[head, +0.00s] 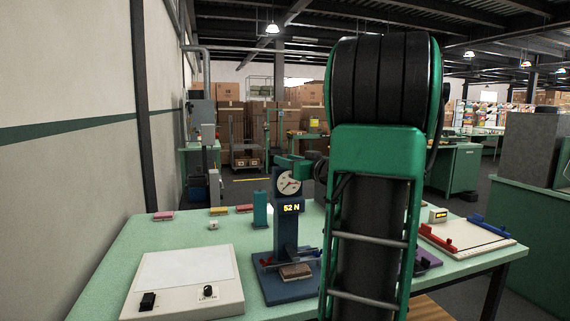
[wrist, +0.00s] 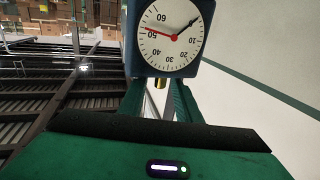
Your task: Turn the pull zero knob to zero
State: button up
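The pull tester (head: 286,232) is a blue stand on the green table with a round white dial (head: 289,183) and a lit display (head: 291,208) reading 52 N. In the wrist view the dial (wrist: 171,35) appears upside down, its red hand near 50 and its black hand pointing up and right. A small brass-coloured knob (wrist: 160,83) sticks out from the casing edge. My gripper (wrist: 156,86) has its green fingers apart, one on each side of the knob, with gaps showing. In the head view my gripper (head: 292,162) is at the top of the dial, partly hidden by my arm.
A white panel (head: 186,280) with a black switch and a small knob (head: 208,291) lies front left. A teal block (head: 260,210) stands left of the tester. A brown sample (head: 295,271) rests on its base. A white-topped tray (head: 466,235) lies right.

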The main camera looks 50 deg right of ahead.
grip_shut()
jog(key=shift+d, duration=0.1)
